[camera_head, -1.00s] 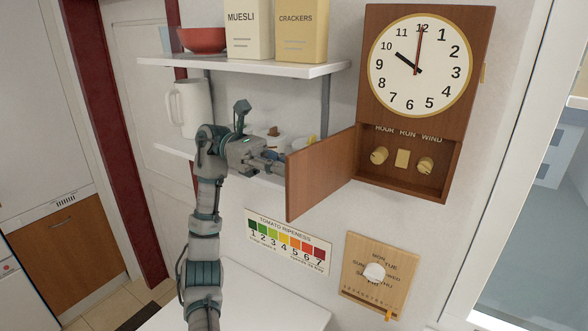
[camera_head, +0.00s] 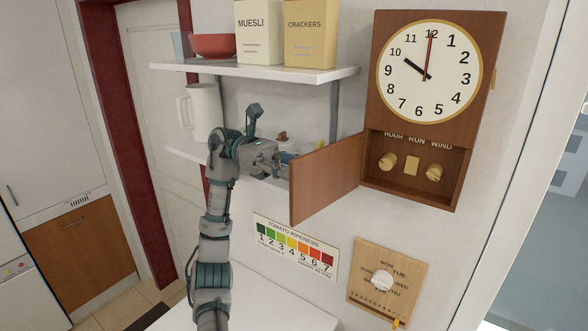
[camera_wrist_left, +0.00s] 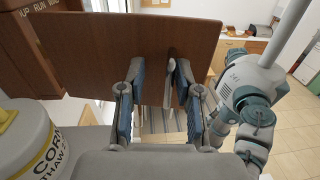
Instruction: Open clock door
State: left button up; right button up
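The wooden clock (camera_head: 416,150) hangs on the wall, its white dial above a lower compartment with brass knobs. Its brown door (camera_head: 326,177) stands open, swung out to the left, baring the compartment. My left gripper (camera_head: 286,158) is at the door's left face, close to its free edge. In the left wrist view the gripper's fingers (camera_wrist_left: 158,75) are spread apart, with the door (camera_wrist_left: 90,45) right beyond the tips. A small pale piece shows between the tips; I cannot tell whether they touch the door. My right gripper is not in view.
A shelf (camera_head: 300,78) with a red bowl (camera_head: 212,46) and two boxes is above my left arm. A lower shelf (camera_head: 184,152) holds a white jug (camera_head: 201,110). A can (camera_wrist_left: 40,145) is close beside the gripper. A calendar board (camera_head: 388,282) hangs below the clock.

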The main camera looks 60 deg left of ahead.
pick_arm(q)
jog(key=shift+s+a, duration=0.1)
jog(key=v, duration=0.7)
jog(key=shift+a, duration=0.35)
jog(key=shift+f, duration=0.15)
